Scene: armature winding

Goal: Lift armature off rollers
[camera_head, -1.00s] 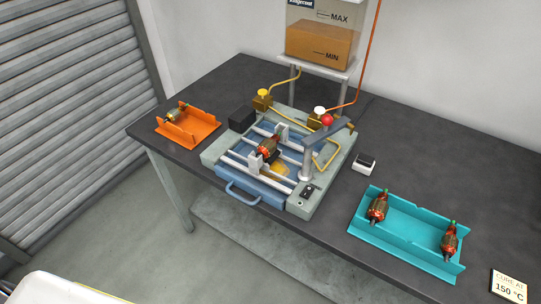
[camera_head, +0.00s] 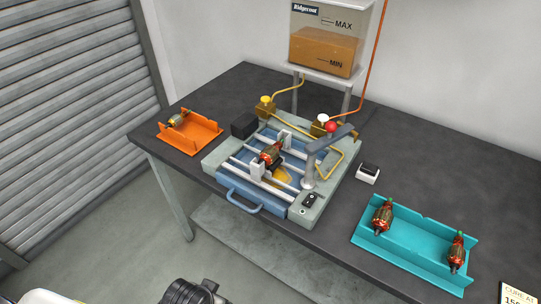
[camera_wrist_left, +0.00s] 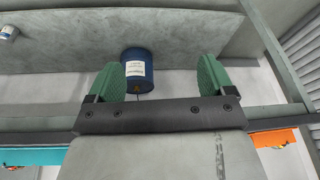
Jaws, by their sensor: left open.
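The armature (camera_head: 271,154), dark with red-orange windings, rests on the white rollers (camera_head: 262,172) of the grey and blue machine (camera_head: 322,207) in the head view. My left gripper (camera_wrist_left: 155,75) shows in the left wrist view, with two green pads apart and nothing between them. It is away from the armature, which is not in the wrist view. A black arm part of mine (camera_head: 190,291) shows at the bottom of the head view. My right gripper is not in either view.
An orange tray (camera_head: 203,139) with one armature stands left of the machine. A teal tray (camera_head: 412,247) with two armatures stands at the right. A lever with a red knob (camera_head: 331,127) and yellow tubes rise near the rollers. A blue can (camera_wrist_left: 138,70) shows in the wrist view.

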